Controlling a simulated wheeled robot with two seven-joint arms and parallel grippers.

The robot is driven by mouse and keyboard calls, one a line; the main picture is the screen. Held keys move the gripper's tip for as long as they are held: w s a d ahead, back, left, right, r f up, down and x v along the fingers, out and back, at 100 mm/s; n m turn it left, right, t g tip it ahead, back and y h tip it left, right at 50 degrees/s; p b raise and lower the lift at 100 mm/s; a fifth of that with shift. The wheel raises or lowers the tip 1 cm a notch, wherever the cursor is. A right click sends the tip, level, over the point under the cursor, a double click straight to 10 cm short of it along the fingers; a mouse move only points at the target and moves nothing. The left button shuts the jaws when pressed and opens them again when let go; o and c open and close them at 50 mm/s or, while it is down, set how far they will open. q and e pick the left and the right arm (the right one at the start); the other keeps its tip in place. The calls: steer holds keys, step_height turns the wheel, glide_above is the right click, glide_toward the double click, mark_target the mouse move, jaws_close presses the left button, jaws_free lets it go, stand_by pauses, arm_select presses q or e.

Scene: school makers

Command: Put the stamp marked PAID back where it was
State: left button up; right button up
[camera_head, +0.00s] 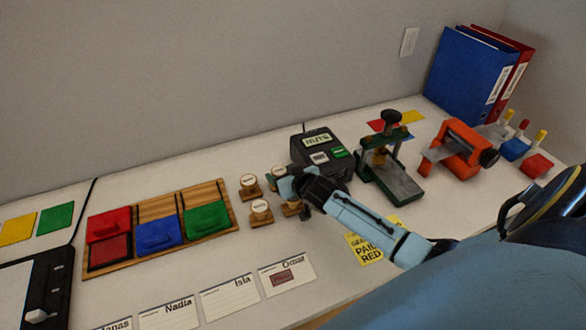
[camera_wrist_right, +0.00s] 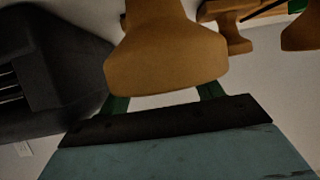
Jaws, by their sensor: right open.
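Several wooden stamps with white round tops stand in a cluster in the head view: one at the back left (camera_head: 249,187), one in front (camera_head: 261,212), and others partly behind my right gripper (camera_head: 286,186). The words on their tops are too small to read, so I cannot tell which is PAID. In the right wrist view a wooden stamp (camera_wrist_right: 165,60) looms close, at the open green fingers of my right gripper (camera_wrist_right: 164,97). Its top is out of that view, and I cannot tell whether the fingers touch it. My left gripper is not in view.
A wooden tray (camera_head: 165,254) with red, blue and green ink pads lies left of the stamps. A dark machine (camera_head: 319,148) stands behind my gripper, a green press (camera_head: 405,186) to its right. Name cards (camera_head: 230,300) line the front; a yellow note (camera_head: 366,250) lies by my arm.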

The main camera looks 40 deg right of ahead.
arm_select(q)
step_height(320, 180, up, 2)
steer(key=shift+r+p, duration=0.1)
steer(key=shift+p, duration=0.9)
arm_select(e)
steer(key=d+v, duration=0.1)
steer(key=v, duration=1)
steer(key=shift+s+a, duration=0.35)
steer(key=shift+a, duration=0.15)
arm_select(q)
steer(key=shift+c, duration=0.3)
arm_select(e)
steer(key=shift+r, duration=0.1)
